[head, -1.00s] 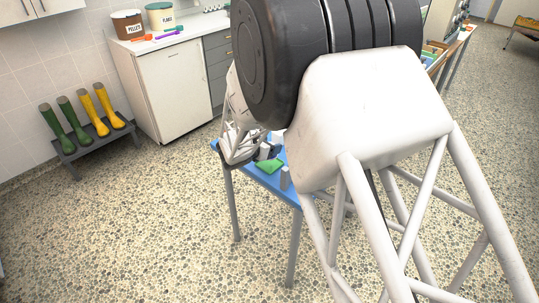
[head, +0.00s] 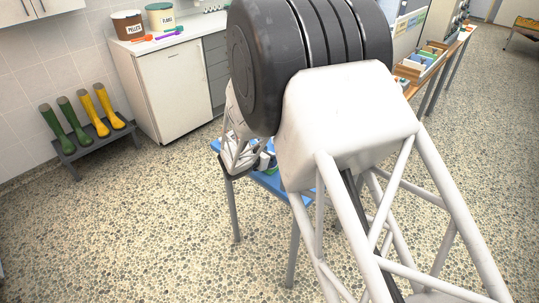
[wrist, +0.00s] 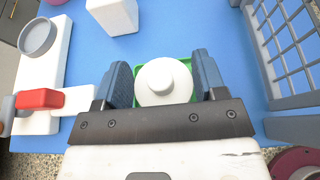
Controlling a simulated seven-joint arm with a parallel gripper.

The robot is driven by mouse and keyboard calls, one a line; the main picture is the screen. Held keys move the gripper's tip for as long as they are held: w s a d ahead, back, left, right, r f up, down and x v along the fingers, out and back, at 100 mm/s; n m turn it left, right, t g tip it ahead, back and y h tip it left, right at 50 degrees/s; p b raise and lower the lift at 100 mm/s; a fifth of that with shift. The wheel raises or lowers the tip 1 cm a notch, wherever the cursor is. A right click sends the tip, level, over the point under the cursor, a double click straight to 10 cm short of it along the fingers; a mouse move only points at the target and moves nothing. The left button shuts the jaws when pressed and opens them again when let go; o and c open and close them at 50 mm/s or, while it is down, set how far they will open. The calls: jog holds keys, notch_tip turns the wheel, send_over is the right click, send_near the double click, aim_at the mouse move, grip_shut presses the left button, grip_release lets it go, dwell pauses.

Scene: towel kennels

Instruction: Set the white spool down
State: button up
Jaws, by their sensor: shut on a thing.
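The white spool (wrist: 163,82) shows from above in the wrist view as a round white piece with a raised knob. My gripper (wrist: 163,84) is shut on it, with one dark blue finger on each side. Behind and beneath the spool is a green square piece (wrist: 189,63), mostly covered. I cannot tell whether the spool touches it. In the head view my arm hides most of the blue table (head: 270,184), and the spool cannot be made out there.
In the wrist view a white block (wrist: 113,15) stands beyond the left finger. A white fixture with a grey disc (wrist: 38,37) and a red part (wrist: 39,98) lies left. A grey mesh crate (wrist: 287,45) stands right. Blue surface is bare between block and crate.

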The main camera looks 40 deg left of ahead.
jog(key=o, duration=0.9)
jog(key=shift+f, duration=0.1)
jog(key=v, duration=1.2)
dwell(0.7)
